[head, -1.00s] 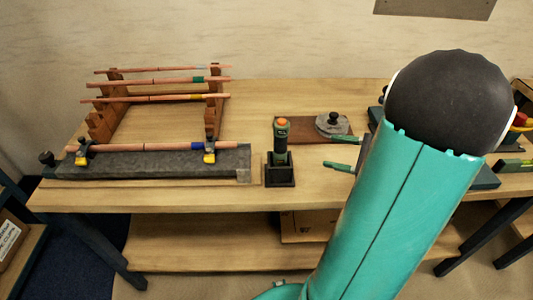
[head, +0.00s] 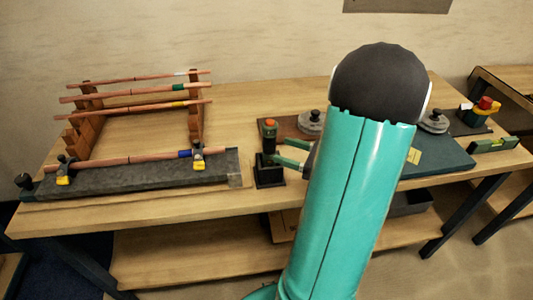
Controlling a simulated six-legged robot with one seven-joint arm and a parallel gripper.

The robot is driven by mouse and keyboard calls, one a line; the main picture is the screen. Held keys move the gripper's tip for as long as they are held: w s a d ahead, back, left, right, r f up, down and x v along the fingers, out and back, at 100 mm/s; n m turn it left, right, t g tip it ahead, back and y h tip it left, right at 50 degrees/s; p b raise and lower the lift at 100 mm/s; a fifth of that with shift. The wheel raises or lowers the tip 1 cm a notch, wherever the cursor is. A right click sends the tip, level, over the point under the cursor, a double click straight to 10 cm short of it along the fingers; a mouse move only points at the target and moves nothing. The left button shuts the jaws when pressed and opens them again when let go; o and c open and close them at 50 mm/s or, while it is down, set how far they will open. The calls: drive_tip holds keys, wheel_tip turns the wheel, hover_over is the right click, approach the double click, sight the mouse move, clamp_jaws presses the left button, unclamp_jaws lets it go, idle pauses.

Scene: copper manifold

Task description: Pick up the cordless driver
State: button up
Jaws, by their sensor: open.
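The cordless driver (head: 268,132), dark green with an orange top, stands upright in a black holder (head: 270,177) at the middle of the bench. My gripper (head: 278,150) reaches in from the right, with two green fingers pointing left. The fingers are open and apart, with their tips close at the driver's right side. The nearer finger overlaps the driver's lower part in the picture. I cannot tell whether either finger touches it. My teal arm hides the rest of the gripper.
A wooden rack (head: 196,120) holds several copper tubes at the left. A grey stone block (head: 130,178) with yellow-and-black clamps carries another tube. A round weight (head: 311,121) stands behind the gripper. A dark green mat (head: 440,158) and a level (head: 493,145) lie at the right.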

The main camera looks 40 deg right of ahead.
sight(264, 143)
drive_tip(key=x, duration=0.8)
drive_tip(key=shift+d+f, duration=0.1)
drive_tip(key=shift+d, duration=0.2)
drive_tip(key=shift+c, duration=0.5)
drive_tip(key=c, duration=1.1)
